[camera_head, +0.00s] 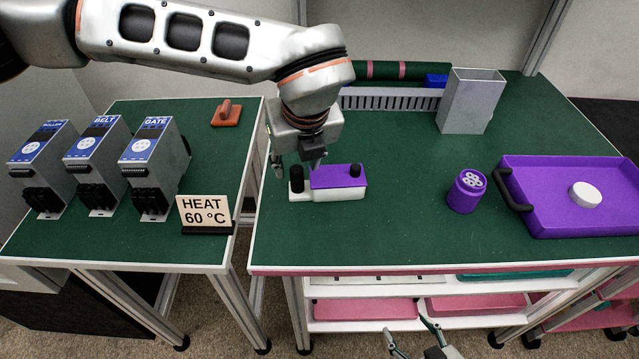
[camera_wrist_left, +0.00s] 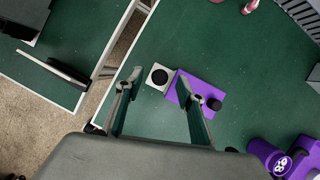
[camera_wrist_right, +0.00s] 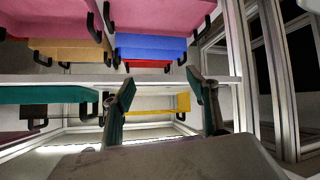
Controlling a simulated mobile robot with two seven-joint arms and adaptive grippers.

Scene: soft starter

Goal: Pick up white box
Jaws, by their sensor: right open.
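A low white box (camera_head: 340,195) with a purple top plate and two black knobs stands near the left edge of the right-hand green table. It also shows in the left wrist view (camera_wrist_left: 152,87), its white end with a black knob between the fingers in the picture. My left gripper (camera_head: 299,168) is open just above the box's left part. No grip on the box shows; the exact gap is hard to tell. My right gripper (camera_head: 418,340) is open and empty, low in front of the table; the right wrist view (camera_wrist_right: 162,82) shows shelves beyond its fingers.
A purple cup (camera_head: 467,190), a purple tray (camera_head: 560,215) holding a white round piece, and a grey upright bin (camera_head: 468,100) stand to the right. The left table holds several grey modules (camera_head: 92,165) and a HEAT 60 °C sign (camera_head: 205,212). Green surface in front of the box is clear.

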